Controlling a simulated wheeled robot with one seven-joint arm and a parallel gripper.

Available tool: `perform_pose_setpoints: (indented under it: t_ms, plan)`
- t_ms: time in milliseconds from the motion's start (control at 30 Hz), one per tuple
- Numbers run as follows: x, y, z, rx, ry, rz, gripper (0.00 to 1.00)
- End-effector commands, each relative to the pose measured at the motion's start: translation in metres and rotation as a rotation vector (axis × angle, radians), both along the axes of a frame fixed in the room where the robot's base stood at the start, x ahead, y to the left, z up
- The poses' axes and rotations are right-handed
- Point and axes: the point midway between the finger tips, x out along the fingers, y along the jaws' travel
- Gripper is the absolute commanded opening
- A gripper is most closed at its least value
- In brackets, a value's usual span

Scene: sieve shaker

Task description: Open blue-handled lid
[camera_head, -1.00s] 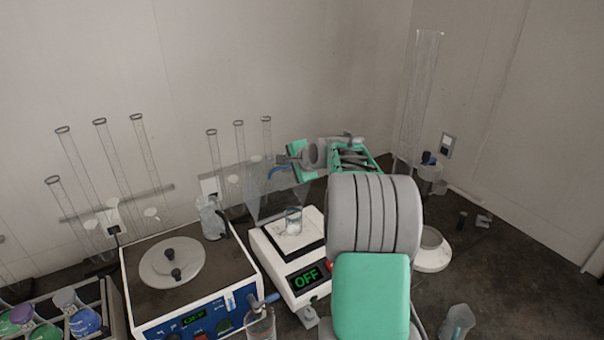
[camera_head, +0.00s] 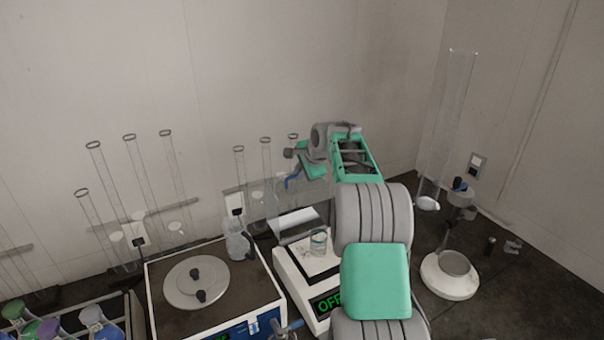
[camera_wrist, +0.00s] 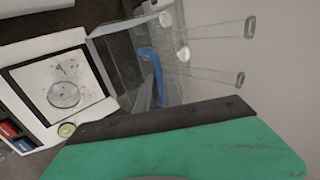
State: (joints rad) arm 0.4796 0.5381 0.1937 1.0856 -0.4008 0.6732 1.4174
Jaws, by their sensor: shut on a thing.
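The lid (camera_head: 304,200) is a clear panel at the back of the white balance (camera_head: 292,279), and its edges are hard to make out. Its blue handle (camera_head: 291,183) shows just below my gripper (camera_head: 299,170). In the wrist view the blue handle (camera_wrist: 151,68) runs down to the dark edge of my gripper (camera_wrist: 165,117), which hides its lower end. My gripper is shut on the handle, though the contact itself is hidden. The clear lid (camera_wrist: 122,62) stands beside the handle in the wrist view. My arm covers the balance's right side.
A small glass beaker (camera_head: 318,242) stands on the balance. Tall glass tubes (camera_head: 180,165) stand behind. A white-based device (camera_head: 450,274) and a tall cylinder (camera_head: 450,125) are right.

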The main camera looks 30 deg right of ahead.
Motion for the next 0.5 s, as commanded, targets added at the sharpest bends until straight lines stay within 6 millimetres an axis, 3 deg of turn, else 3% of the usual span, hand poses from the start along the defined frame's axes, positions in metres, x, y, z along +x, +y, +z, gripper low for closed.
perform_pose_setpoints:
  t_ms: [100, 133, 367, 500]
  plan:
    - [0.0033, 0.0014, 0.0046, -0.004, -0.015, 0.005, 0.0]
    - [0.0033, 0.0011, 0.0048, -0.004, -0.015, 0.004, 0.12]
    - [0.0014, -0.0031, 0.0036, -0.004, -0.012, -0.003, 0.31]
    - [0.0001, -0.0055, 0.0028, -0.003, -0.009, -0.007, 0.32]
